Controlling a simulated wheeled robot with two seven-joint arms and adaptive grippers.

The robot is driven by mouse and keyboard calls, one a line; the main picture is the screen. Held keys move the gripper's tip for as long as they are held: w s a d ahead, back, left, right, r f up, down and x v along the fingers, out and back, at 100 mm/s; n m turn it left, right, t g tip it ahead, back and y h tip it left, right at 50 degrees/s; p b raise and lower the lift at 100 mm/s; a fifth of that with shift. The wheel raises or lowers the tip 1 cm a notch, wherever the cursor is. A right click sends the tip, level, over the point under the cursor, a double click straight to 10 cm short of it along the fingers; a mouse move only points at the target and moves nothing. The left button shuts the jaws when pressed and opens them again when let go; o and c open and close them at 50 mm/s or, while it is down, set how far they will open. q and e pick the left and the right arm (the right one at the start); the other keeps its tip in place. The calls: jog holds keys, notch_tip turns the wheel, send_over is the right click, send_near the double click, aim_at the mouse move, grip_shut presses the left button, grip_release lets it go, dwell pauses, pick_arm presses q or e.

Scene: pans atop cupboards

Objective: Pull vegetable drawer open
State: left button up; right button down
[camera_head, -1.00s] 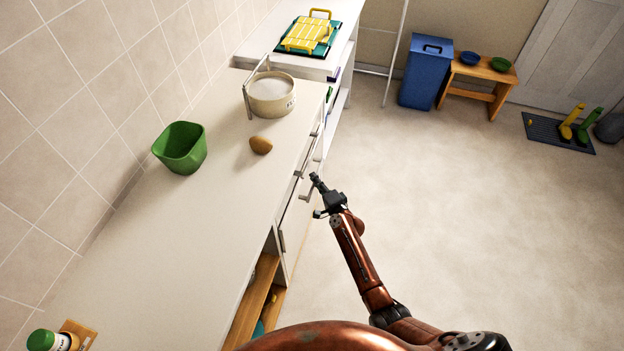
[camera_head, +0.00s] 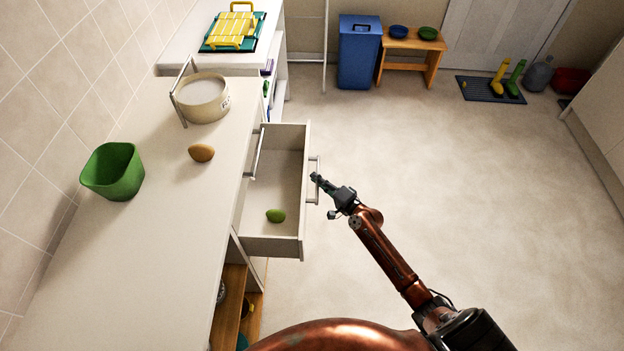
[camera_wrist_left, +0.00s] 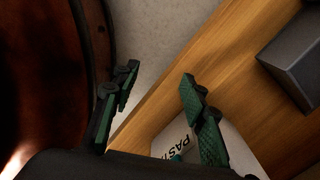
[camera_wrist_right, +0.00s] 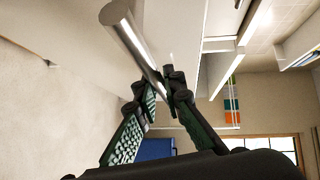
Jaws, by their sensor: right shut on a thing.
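The drawer (camera_head: 278,165) is pulled out from the cupboard and its inside shows. A green oval vegetable or fruit (camera_head: 275,215) lies on its floor near the close end. My right gripper (camera_head: 317,179) is shut on the bar handle (camera_head: 314,192) of the drawer front. In the right wrist view the metal handle (camera_wrist_right: 128,32) runs between the fingertips (camera_wrist_right: 160,90). My left gripper (camera_wrist_left: 160,78) shows only in its wrist view, with its fingers apart and nothing seen held. A wooden surface (camera_wrist_left: 225,50) and a white labelled item (camera_wrist_left: 180,135) are near it.
The worktop (camera_head: 150,250) carries a green container (camera_head: 113,172), a brown egg-like item (camera_head: 201,153) and a cream pot (camera_head: 203,98). An open wooden shelf (camera_head: 228,305) is below. The floor (camera_head: 450,180) right of the drawer is clear. A blue bin (camera_head: 359,52) stands far back.

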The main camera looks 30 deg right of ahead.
jog(key=shift+s+d, duration=0.1)
jog(key=shift+d, duration=0.15)
jog(key=c, duration=2)
grip_release()
jog(key=shift+c, duration=0.2)
jog(key=v, duration=1.2)
